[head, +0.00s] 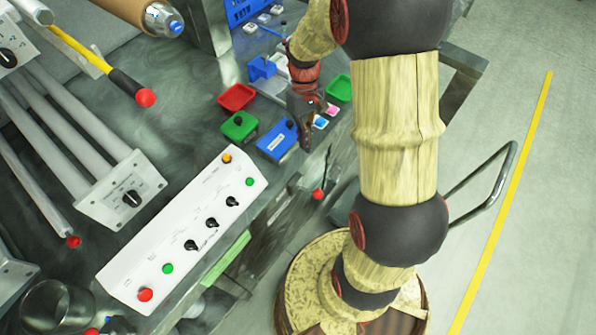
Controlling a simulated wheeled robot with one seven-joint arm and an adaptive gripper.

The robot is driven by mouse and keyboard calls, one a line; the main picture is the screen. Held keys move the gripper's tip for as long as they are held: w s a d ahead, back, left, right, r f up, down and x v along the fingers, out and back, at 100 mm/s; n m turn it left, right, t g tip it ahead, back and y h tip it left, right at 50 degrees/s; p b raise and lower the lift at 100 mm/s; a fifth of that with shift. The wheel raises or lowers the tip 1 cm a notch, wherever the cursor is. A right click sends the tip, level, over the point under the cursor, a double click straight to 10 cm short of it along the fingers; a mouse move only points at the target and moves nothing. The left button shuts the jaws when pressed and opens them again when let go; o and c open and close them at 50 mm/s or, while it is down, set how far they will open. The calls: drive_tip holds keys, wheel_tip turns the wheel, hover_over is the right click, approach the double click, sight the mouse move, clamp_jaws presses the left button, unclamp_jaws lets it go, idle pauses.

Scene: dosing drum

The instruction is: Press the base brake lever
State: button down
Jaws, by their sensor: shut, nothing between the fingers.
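My gripper (306,143) is shut and empty. It hangs above the bench's right edge, close to a blue bin. A thin dark lever with a red knob (318,194) stands off the bench edge, below and slightly right of my gripper and apart from it in the picture. Another lever, yellow and black with a red knob (145,97), is at the upper left beside the drum. No label shows which of these is the base brake lever.
A white control panel (180,235) with knobs and buttons lies along the bench (190,125). Red (237,97), green (239,126) and blue (277,141) bins sit near my gripper. A grey metal handle rail (491,195) is at right. The floor beyond the yellow line is clear.

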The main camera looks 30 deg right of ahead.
drive_tip(key=shift+a+r+n, duration=0.1)
drive_tip(key=shift+r+n, duration=0.25)
drive_tip(key=shift+n, duration=0.15)
drive_tip(key=b, duration=0.4)
hover_over(309, 191)
drive_tip(key=w+d, duration=0.2)
drive_tip(key=w, duration=0.1)
wheel_tip(309, 191, down, 11)
drive_tip(key=shift+s+f, duration=0.15)
drive_tip(key=shift+s, duration=0.55)
drive_tip(key=shift+s+d+f+t, duration=0.1)
drive_tip(key=shift+s+t, duration=0.2)
